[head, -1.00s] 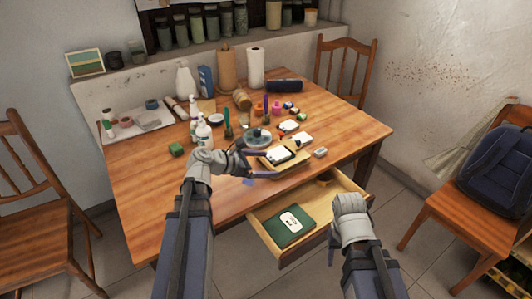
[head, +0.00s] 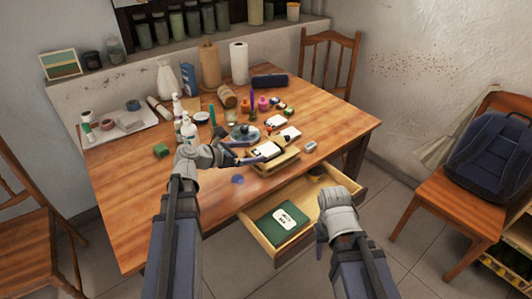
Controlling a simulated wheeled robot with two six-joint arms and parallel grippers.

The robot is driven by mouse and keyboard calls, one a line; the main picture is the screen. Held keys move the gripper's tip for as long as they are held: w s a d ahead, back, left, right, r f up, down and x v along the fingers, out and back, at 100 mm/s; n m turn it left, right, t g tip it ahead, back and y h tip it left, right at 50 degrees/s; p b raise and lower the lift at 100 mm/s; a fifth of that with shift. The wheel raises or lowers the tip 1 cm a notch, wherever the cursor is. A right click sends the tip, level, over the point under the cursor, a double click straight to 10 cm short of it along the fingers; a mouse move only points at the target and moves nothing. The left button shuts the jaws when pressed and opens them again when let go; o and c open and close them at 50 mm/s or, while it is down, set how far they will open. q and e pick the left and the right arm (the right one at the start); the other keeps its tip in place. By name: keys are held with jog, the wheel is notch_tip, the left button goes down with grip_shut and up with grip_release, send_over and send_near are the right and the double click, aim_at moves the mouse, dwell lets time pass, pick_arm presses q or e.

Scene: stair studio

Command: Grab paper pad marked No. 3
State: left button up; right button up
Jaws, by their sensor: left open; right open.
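A dark green pad or book (head: 282,222) with a white label lies flat in the open drawer (head: 259,239); the label's marking is too small to read. Small white pads sit on the table: one (head: 267,149) on a tan block or tray (head: 275,163), others (head: 290,133) behind it. I cannot tell which is No. 3. My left gripper (head: 243,153) is open over the table, its purple fingers beside the tan block's left side. My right gripper (head: 322,236) is open near the drawer's right side; its fingers are mostly hidden behind its own wrist.
Bottles (head: 187,128), a paper roll (head: 239,63), a vase (head: 166,77) and several small items crowd the table's back half. The table's front left (head: 140,215) is clear. The drawer sticks out from the front. A chair (head: 450,205) with a backpack (head: 492,155) stands at the right.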

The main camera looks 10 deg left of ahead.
aim_at(266, 150)
pick_arm(q)
jog(key=b+x, duration=0.1)
jog(key=x, duration=0.3)
jog(key=shift+w+d, duration=0.2)
jog(key=shift+d, duration=0.2)
jog(key=shift+c, duration=0.2)
jog(key=c, duration=1.3)
jog(key=shift+r, duration=0.1)
